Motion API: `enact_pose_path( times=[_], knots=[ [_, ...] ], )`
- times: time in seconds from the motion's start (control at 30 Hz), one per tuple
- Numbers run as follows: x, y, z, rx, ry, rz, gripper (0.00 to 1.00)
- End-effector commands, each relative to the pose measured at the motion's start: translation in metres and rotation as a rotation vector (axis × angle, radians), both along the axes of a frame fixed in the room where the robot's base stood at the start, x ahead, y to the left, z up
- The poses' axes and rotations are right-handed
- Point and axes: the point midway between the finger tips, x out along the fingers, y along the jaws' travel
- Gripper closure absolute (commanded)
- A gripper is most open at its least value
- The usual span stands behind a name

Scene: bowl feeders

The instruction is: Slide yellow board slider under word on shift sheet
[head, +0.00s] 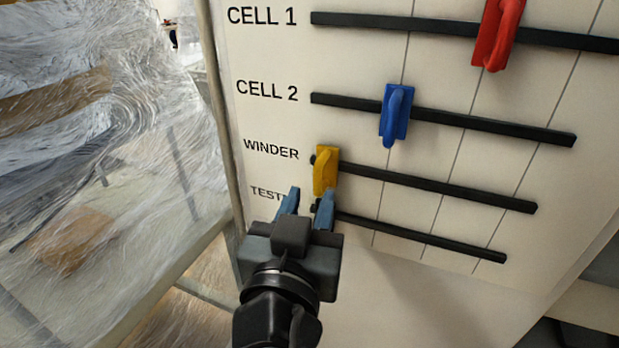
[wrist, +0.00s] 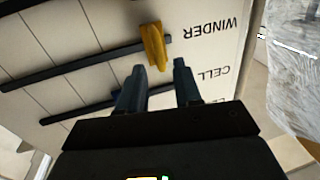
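The yellow slider (head: 325,170) sits at the left end of the WINDER track (head: 430,188) on a pale upright board (head: 455,80). It also shows in the upside-down wrist view (wrist: 152,45), beyond my fingertips. My gripper (head: 310,200) is open and empty, its two blue-grey fingers apart, in front of the board at the TEST row. In the head view its right fingertip overlaps the slider's lower end; I cannot tell if they touch. No shift sheet or column words are in view.
A blue slider (head: 396,114) is on the CELL 2 track and a red slider (head: 497,35) on the CELL 1 track. Thin vertical lines divide the board. My gripper hides part of the lowest row. A film-wrapped load (head: 100,130) stands left of the board.

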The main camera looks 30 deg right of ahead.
Motion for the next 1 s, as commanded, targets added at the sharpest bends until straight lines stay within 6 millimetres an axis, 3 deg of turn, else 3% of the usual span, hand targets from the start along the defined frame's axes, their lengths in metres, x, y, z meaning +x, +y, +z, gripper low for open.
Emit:
enact_pose_path(
  times=[0.33, 0.77, 1.0],
  knots=[
    [0.037, -0.034, 0.001, -0.002, 0.002, 0.001, 0.66],
    [0.045, -0.042, 0.0, -0.002, 0.003, 0.003, 0.66],
    [0.045, -0.042, 0.0, -0.002, 0.002, 0.003, 0.89]
  ],
)
